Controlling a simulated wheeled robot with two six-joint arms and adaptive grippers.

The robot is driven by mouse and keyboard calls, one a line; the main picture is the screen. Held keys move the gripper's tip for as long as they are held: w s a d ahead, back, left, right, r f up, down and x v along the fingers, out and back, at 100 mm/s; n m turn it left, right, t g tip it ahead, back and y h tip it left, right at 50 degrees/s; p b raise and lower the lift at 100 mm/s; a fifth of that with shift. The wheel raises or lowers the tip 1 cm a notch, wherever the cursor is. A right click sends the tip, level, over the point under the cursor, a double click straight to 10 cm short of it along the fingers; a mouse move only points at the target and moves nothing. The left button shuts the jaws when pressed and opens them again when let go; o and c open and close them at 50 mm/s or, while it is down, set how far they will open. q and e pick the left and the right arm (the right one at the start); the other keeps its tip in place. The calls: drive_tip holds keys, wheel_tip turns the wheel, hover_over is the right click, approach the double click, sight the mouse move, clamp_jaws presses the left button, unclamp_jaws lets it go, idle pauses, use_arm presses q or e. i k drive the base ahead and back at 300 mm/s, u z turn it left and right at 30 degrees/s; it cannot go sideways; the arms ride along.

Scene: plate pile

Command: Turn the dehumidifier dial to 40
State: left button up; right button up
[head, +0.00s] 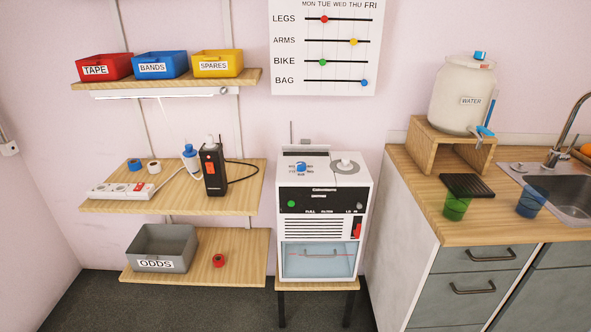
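The dehumidifier (364,245) is a white box standing on a small dark-legged stand in the middle of the head view. On its top is a blue dial (301,167) with small printed marks around it. The marks and the dial's pointer are too small to read. A grey round cap (345,165) sits to the right of the dial. A clear bluish tank (318,262) is at the bottom. Neither of my grippers is in view.
Wall shelves (240,200) on the left hold bins, a power strip (120,189), a blue-capped bottle (190,160) and a black radio (213,170). A wooden counter (425,205) with a water dispenser (462,95) and two cups is on the right. The space above the dehumidifier is clear.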

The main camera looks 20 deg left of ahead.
sight(300, 166)
drive_tip(key=u, duration=0.4)
drive_tip(key=i, duration=0.95)
drive_tip(key=u, duration=0.2)
